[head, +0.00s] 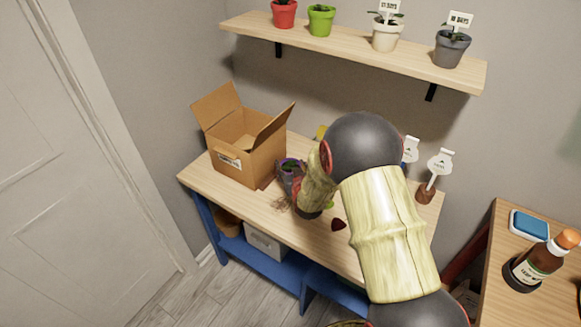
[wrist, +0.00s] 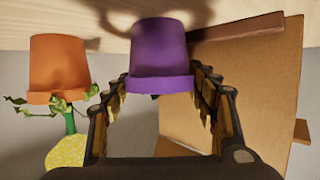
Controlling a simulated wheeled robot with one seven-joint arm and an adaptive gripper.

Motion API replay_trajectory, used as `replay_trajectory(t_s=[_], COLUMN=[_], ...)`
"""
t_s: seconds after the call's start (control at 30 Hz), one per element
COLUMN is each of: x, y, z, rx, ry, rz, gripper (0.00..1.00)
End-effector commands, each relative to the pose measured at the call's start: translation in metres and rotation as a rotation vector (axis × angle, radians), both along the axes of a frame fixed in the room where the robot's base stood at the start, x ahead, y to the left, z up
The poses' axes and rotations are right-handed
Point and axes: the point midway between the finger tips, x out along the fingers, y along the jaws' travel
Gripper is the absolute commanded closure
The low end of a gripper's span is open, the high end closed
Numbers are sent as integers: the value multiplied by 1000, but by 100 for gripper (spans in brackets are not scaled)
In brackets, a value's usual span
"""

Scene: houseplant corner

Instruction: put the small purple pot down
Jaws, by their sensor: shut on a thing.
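The small purple pot (wrist: 160,50) shows large in the wrist view, upside down in the picture, with its rim toward my gripper. My gripper (wrist: 162,74) is shut on it, with one finger on each side.
An open cardboard box (head: 250,160) stands close by on the bench. An orange pot with a plant (wrist: 60,65) is beside the purple pot. A dark red piece (head: 338,224) lies near the front. A shelf (head: 350,53) with several pots hangs above. Labelled markers (head: 440,161) stand at the right.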

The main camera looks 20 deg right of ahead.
Motion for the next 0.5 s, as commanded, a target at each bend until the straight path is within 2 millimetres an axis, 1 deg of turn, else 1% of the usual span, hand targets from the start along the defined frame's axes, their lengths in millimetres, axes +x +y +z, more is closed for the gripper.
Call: replay_trajectory(t_s=[0.03, 0.33, 0.5], x=[0, 0, 0], y=[0, 0, 0], z=[-1, -1, -1], rx=[0, 0, 0], ry=[1, 1, 0], rz=[0, 0, 0], gripper=[40, 23, 23])
